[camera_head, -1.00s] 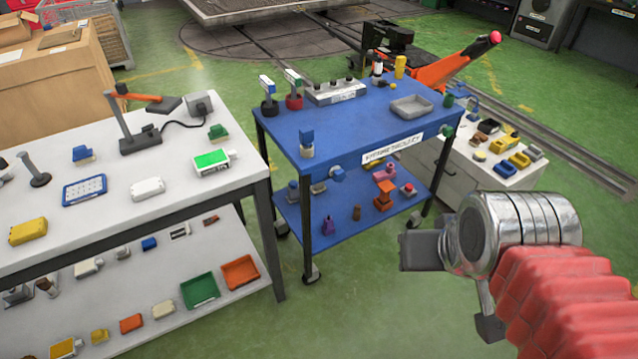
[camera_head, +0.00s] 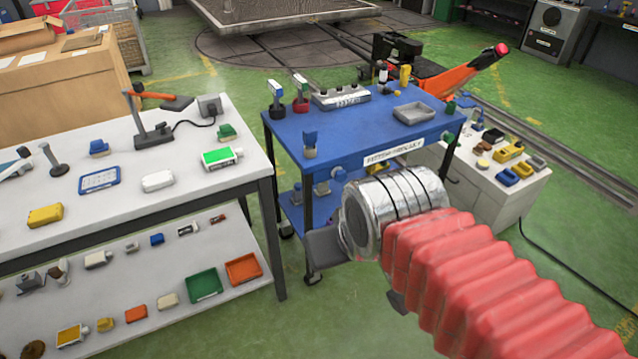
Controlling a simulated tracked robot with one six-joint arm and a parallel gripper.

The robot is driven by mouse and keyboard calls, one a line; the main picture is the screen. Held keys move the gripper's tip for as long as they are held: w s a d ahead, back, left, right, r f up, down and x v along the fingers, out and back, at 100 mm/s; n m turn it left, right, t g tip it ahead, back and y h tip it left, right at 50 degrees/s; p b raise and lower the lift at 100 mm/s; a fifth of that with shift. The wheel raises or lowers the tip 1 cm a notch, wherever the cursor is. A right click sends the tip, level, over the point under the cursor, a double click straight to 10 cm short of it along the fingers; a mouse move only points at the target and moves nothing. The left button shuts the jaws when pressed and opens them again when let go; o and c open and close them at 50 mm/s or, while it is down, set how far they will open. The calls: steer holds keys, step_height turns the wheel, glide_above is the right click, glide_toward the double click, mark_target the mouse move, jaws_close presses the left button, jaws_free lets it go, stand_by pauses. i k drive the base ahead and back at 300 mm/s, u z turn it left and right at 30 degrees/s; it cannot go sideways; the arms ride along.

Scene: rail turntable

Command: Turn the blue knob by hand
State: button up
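The blue cart (camera_head: 352,128) stands in the middle, its label strip on the front edge. My silver wrist hides most of the cart's lower shelf. The fingers are partly hidden, so their opening cannot be made out.
A white bench (camera_head: 215,190) with tools and small boxes stands to the left, its lower shelf also loaded. A low white cabinet (camera_head: 500,195) with parts stands right of the cart. A black cable (camera_head: 565,262) lies on the green floor. An orange arm (camera_head: 462,75) is behind the cart.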

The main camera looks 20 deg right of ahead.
mark_target(340, 174)
steer(key=u, duration=0.15)
steer(key=i, duration=1)
steer(key=u, duration=0.05)
